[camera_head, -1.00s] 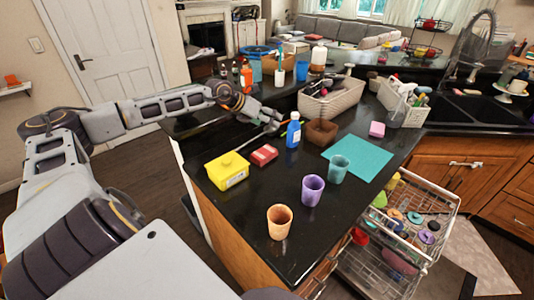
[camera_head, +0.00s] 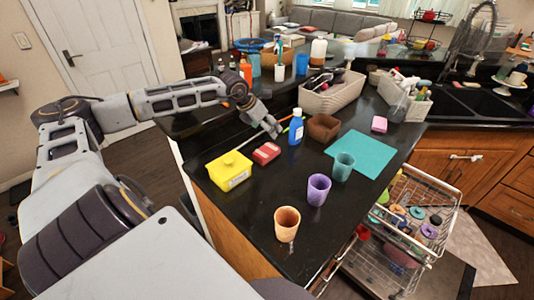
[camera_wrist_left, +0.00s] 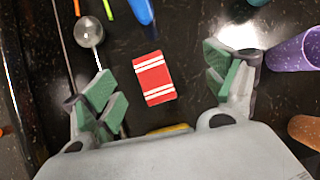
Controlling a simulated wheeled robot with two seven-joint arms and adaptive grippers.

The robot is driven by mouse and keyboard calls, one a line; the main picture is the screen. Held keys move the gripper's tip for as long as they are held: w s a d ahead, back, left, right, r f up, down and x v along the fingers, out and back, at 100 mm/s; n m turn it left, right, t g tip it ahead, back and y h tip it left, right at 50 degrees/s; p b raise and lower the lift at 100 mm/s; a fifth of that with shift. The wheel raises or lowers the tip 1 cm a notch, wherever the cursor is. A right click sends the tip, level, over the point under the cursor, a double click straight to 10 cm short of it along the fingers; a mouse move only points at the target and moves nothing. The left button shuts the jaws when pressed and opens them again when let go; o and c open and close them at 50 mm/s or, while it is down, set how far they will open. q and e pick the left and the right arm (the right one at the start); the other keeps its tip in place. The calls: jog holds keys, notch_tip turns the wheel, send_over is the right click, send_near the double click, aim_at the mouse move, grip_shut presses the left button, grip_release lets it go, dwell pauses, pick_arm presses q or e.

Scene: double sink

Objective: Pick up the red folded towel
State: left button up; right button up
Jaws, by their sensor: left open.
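The red folded towel (camera_head: 266,153) lies flat on the black counter, between the yellow tub and the blue bottle. In the left wrist view the towel (camera_wrist_left: 153,78) shows two pairs of white stripes. My left gripper (camera_head: 271,131) is just above and behind the towel in the head view, pointing down toward the counter. In the left wrist view its green-padded fingers (camera_wrist_left: 165,88) are spread wide, with the towel seen between them and untouched. My right gripper is not in view.
A yellow tub (camera_head: 229,171) is left of the towel and a blue bottle (camera_head: 296,128) right of it. A ladle (camera_wrist_left: 90,32) lies near the left finger. Orange (camera_head: 287,224), purple (camera_head: 318,189) and teal (camera_head: 342,167) cups stand to the right. The counter in front of the towel is clear.

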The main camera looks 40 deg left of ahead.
pick_arm(q)
jog(key=shift+n+g+y, duration=0.4)
jog(key=shift+g+y, duration=0.2)
jog(key=shift+g, duration=0.3)
jog(key=s, duration=0.1)
jog(key=s+a+f, duration=0.1)
jog(key=s+a, duration=0.1)
jog(key=shift+a+f, duration=0.15)
jog(key=shift+f, duration=0.15)
jog(key=shift+f, duration=0.1)
jog(key=p, duration=0.1)
send_near(266, 150)
jog(key=shift+x, duration=2.5)
jog(key=shift+f+p, duration=0.1)
jog(key=shift+p, duration=0.2)
